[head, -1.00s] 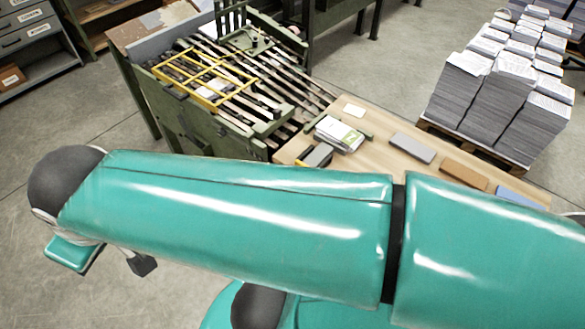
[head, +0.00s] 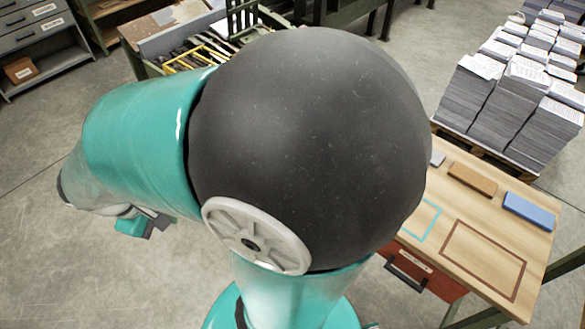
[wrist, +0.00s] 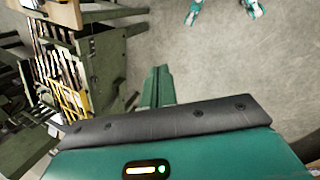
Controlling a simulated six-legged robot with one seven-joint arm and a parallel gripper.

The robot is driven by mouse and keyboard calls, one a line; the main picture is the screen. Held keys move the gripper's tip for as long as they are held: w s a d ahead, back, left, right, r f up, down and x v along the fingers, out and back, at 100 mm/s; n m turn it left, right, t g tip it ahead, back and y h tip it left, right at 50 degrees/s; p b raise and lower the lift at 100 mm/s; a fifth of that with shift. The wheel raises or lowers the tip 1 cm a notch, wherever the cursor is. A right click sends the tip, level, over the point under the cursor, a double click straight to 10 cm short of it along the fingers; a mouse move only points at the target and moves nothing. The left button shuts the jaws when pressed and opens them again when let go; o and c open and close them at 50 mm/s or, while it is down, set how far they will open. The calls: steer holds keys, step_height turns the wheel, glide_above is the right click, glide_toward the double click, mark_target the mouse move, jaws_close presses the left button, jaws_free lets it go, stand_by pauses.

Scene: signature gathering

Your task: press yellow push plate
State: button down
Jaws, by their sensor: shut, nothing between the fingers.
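The green machine (head: 245,28) is mostly hidden behind my arm in the head view. A yellow barred frame (head: 198,52) lies over its rails, and the frame also shows in the wrist view (wrist: 73,100) at the left. I cannot make out a separate yellow push plate in either view. My gripper (wrist: 157,86) is shut and empty, its teal fingers together over bare floor, to the right of the machine in the wrist view. In the head view part of it (head: 145,224) hangs low at the left, apart from the machine.
A wooden table (head: 440,262) at the right bears a brown block (head: 472,180) and a blue block (head: 528,211). Paper stacks (head: 515,100) stand on a pallet behind it. Grey drawers (head: 35,40) stand at the far left. The concrete floor (head: 50,250) at the left is clear.

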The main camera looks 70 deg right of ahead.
steer(key=s+d+f+n+g+h, duration=0.3)
steer(key=s+d+f+n+h, duration=0.3)
steer(key=d+f, duration=0.5)
steer(key=s+d+f+n+g+h, duration=0.2)
steer(key=s+d+f+n+h, duration=0.4)
steer(key=d+f, duration=0.5)
steer(key=shift+s+d+f+n+g+h, duration=0.4)
steer(key=shift+s+f+n, duration=0.1)
steer(key=shift+s+f, duration=0.1)
steer(key=x, duration=1.4)
